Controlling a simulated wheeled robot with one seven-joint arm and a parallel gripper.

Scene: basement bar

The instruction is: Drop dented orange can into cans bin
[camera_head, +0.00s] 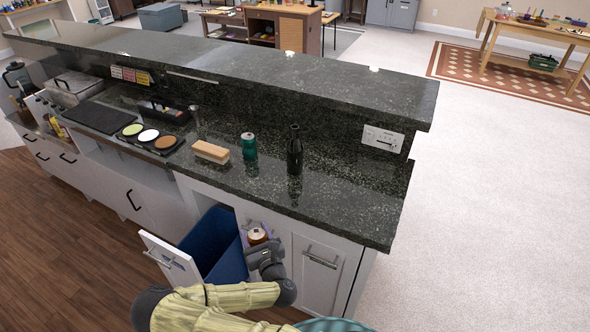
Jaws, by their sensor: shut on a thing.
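The orange can (257,235) is held by my gripper (258,246), which is shut on it. Its pale top faces up; I cannot make out its dent. The can is low in front of the counter, at the right side of an opened white cabinet. A blue bin (203,238) stands in that opening, just left of the can. A pale purple surface (243,226) shows beside the can, partly hidden by it; I cannot tell whether it is a second bin. No label marking a cans bin is readable.
The white front panel (168,260) stands out left of the blue bin. On the dark counter (340,207) are a green can (249,146), a dark bottle (294,150) and a wooden brush (211,152). Pale floor (490,230) is clear at right.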

